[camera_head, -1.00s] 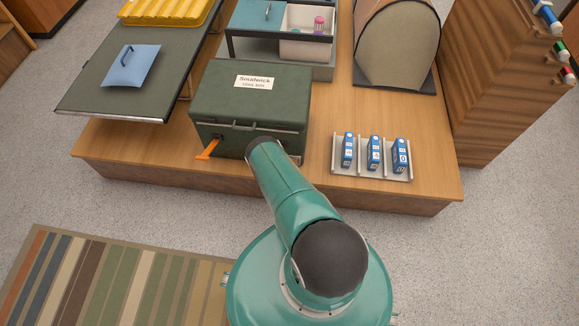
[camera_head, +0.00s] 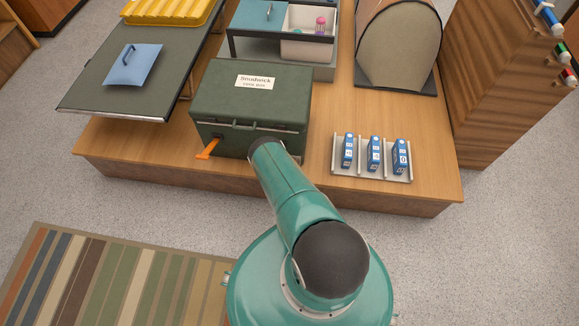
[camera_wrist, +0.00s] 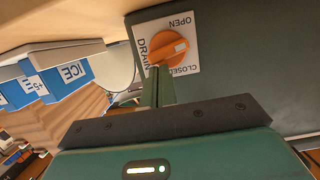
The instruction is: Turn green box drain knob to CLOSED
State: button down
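The green box (camera_head: 250,105) stands on the wooden platform in the head view, lid down. Its drain knob is hidden there behind my arm. In the wrist view the orange drain knob (camera_wrist: 163,46) sits on a white plate marked OPEN, DRAIN and CLOSED (camera_wrist: 190,60) on the box's green side. The knob's pale mark faces right, between the words OPEN and CLOSED. My gripper (camera_wrist: 156,70) has its two fingers close together, with nothing seen between them. The fingertips are at the knob's lower edge in the picture; I cannot tell if they touch it.
An orange lever (camera_head: 207,149) sticks out at the box's lower left front. A tray (camera_head: 372,174) with blue ice packs (camera_head: 374,153) lies to the right, near the knob side.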

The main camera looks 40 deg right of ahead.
jog(key=shift+s+m, duration=0.1)
jog(key=shift+m, duration=0.4)
jog(key=shift+s+d+f+t, duration=0.1)
jog(key=shift+d+t, duration=0.05)
jog(key=shift+t, duration=0.15)
jog(key=shift+m, duration=0.3)
jog(key=shift+s+d+f+m+t+y, duration=0.1)
jog(key=shift+f+m+t+y, duration=0.1)
jog(key=shift+m, duration=0.3)
jog(key=shift+s+d+f+m+t+y, duration=0.1)
jog(key=shift+m+y, duration=0.1)
jog(key=shift+m, duration=0.3)
jog(key=shift+s+f, duration=0.1)
jog(key=shift+f, duration=0.1)
dwell(1.9)
jog(key=shift+d+r, duration=0.1)
jog(key=shift+r, duration=0.05)
dwell(0.4)
